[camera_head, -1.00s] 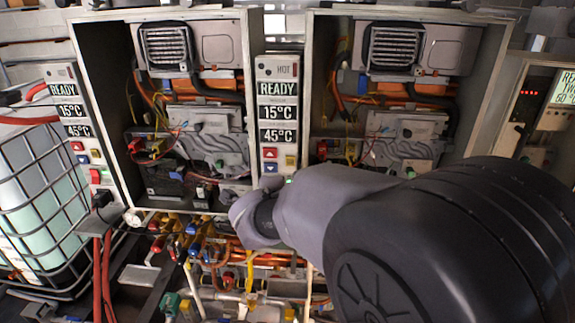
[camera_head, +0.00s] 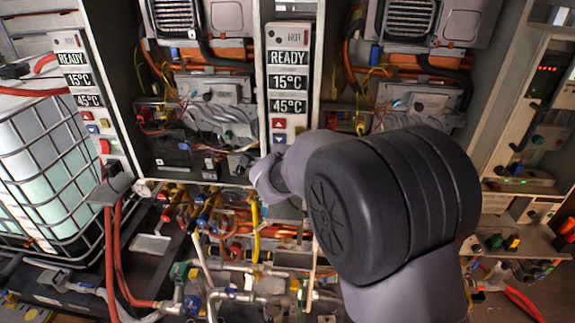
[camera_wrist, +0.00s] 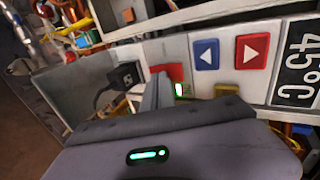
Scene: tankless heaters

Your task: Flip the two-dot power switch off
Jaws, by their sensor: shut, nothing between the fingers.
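In the wrist view a red rocker switch (camera_wrist: 168,72) sits on the pale control panel, with a small lit green patch (camera_wrist: 182,90) beside it. My gripper (camera_wrist: 158,84) is shut and empty, its tip in front of the lower part of this switch and hiding part of it. I cannot tell whether it touches the switch. No two-dot mark can be made out. In the head view the middle control panel (camera_head: 289,60) shows READY, 15°C and 45°C; my arm hides its lower end and the gripper tips.
In the wrist view blue (camera_wrist: 207,54) and red (camera_wrist: 252,51) arrow buttons lie right of the switch, and a black plug with a cable (camera_wrist: 125,75) lies left. Another panel (camera_head: 78,70) with a red switch (camera_head: 104,146) stands left. Pipes (camera_head: 235,235) crowd the space below.

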